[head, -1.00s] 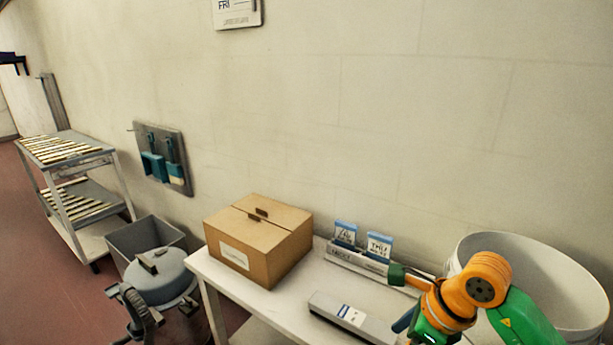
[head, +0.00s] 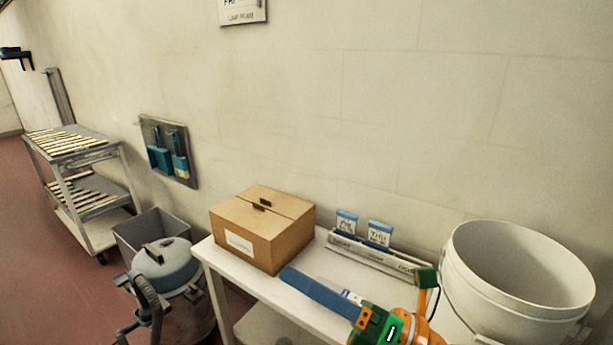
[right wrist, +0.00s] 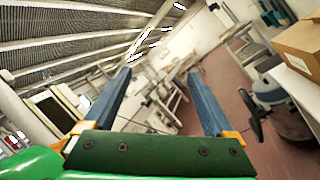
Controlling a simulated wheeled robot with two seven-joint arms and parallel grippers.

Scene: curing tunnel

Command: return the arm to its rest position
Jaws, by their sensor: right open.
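My right arm shows at the lower right of the head view, with its green and orange wrist over the front of the white table. My right gripper (right wrist: 155,100) shows in the right wrist view with two blue fingers spread wide and nothing between them. In the head view one long blue finger (head: 318,292) points left, just in front of the cardboard box as seen; whether it touches anything below is hard to tell. My left gripper is in neither view.
The cardboard box (head: 262,228) and a holder with day cards (head: 375,252) stand on the white table (head: 222,262). A white bucket (head: 520,275) is at right. A grey vacuum (head: 163,265), a bin (head: 150,228) and a slatted cart (head: 75,150) stand left.

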